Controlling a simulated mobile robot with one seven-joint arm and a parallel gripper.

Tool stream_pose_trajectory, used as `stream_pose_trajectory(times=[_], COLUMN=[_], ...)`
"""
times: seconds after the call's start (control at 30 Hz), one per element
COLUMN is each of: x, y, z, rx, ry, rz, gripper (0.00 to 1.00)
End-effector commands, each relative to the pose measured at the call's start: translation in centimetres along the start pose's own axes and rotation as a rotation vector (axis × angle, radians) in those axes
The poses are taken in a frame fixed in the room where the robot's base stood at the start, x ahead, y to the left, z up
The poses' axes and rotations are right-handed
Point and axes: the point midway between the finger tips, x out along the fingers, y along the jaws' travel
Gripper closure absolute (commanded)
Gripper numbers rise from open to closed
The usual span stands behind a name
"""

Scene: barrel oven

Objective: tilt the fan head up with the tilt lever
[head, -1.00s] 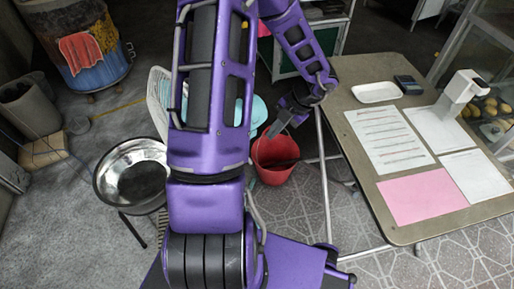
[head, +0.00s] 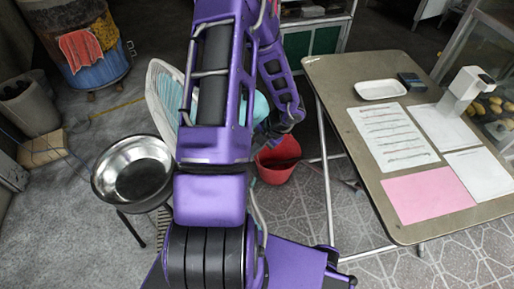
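The fan shows only in part behind my purple arm. Its pale wire grille (head: 163,98) sticks out on the left of the arm, and a light-blue rounded part (head: 261,106), which seems to belong to the fan, shows on the right. The tilt lever cannot be seen; my arm covers the middle of the fan. My gripper (head: 268,133) is at the end of the dark wrist, just right of the fan and above the red bucket. Its fingers are small and mostly hidden, so I cannot tell whether they are open or touching anything.
A red bucket (head: 278,163) stands on the floor below the wrist. A metal bowl on a stand (head: 134,172) is left of my arm. A table (head: 355,95) with papers and a white tray (head: 380,89) stands at right. A barrel (head: 88,60) is at back left.

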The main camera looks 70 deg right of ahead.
Motion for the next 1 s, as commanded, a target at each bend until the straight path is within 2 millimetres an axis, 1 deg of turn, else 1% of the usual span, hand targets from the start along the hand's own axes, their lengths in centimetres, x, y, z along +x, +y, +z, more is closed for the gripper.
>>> stream_pose_trajectory(times=[0.27, 0.37, 0.5, 0.73, 0.8, 1.0], x=[0.0, 0.5, 1.6, 2.7, 3.2, 3.3], y=[0.0, -0.3, -0.8, -0.9, -0.9, -0.8], z=[0.0, 0.2, 0.5, 0.7, 0.8, 0.9], rx=[0.0, -0.002, -0.017, -0.05, -0.056, -0.056], ry=[0.0, 0.0, 0.0, 0.001, 0.002, 0.0], rz=[0.001, 0.02, 0.088, 0.2, 0.211, 0.209], gripper=[1.0, 1.0, 1.0, 1.0, 1.0, 1.0])
